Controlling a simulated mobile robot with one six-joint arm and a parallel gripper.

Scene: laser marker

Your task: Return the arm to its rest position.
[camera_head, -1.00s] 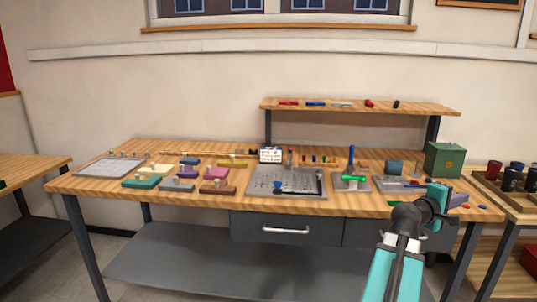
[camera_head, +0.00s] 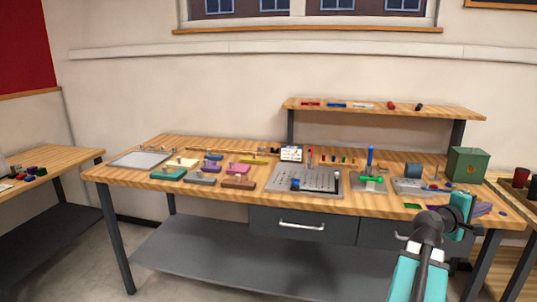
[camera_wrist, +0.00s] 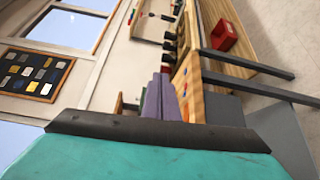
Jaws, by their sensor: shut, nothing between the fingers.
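My arm rises from the lower right of the head view, its teal and black links bent at the wrist in front of the bench's right end. My gripper (camera_head: 486,208) has purple fingers and points right, seen against the right end of the wooden workbench (camera_head: 225,206). In the wrist view the two purple fingers (camera_wrist: 160,84) lie side by side, shut with nothing between them. The gripper holds no object. How far it is from the bench top is hard to tell.
A green box (camera_head: 467,164) stands at the bench's right end, near the arm in the picture. A raised shelf (camera_head: 370,109) runs behind. Coloured blocks and a metal plate (camera_head: 300,188) cover the bench. Side tables stand left (camera_head: 60,156) and right. A red bin (camera_wrist: 224,37) shows in the wrist view.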

